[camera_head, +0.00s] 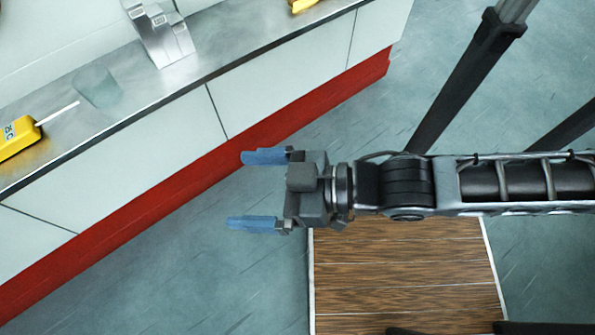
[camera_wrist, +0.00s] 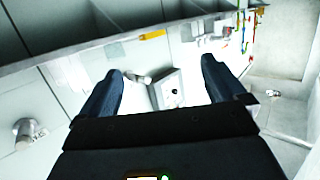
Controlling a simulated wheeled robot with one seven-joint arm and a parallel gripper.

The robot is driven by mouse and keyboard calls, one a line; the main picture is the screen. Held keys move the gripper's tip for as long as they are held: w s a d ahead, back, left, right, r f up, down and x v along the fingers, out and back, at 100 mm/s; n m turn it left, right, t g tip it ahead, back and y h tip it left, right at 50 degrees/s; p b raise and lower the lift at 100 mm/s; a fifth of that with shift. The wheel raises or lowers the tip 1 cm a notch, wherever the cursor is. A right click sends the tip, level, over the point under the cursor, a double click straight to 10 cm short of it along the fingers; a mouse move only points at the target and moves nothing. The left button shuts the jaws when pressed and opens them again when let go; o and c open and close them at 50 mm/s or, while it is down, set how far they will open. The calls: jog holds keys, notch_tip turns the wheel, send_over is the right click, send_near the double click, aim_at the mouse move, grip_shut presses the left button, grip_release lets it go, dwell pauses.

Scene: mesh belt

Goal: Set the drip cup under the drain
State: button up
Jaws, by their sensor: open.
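A clear, faintly tinted cup (camera_head: 97,86), which looks like the drip cup, stands on the metal counter at the upper left of the head view. A grey metal fixture (camera_head: 160,35) stands to its right near the counter's back; I cannot tell whether it holds the drain. My gripper (camera_head: 238,190) is open and empty, its two blue fingers apart and pointing left. It is over the floor in front of the counter, well away from the cup. The wrist view also shows my gripper (camera_wrist: 162,68) with nothing between the fingers; the cup is not clear there.
A yellow thermometer (camera_head: 18,140) with a pale probe lies on the metal counter (camera_head: 225,45), left of the cup. Another yellow thing (camera_head: 303,5) is at the top edge. White cabinet fronts (camera_head: 165,145) and a red base strip (camera_head: 205,160) face my gripper.

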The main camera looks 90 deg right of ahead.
jog(key=s+r+n+y, duration=0.1)
jog(key=s+r, duration=0.2)
jog(key=s, duration=0.3)
jog(key=shift+s+r+g, duration=0.15)
jog(key=shift+r+g, duration=0.05)
jog(key=shift+g, duration=0.2)
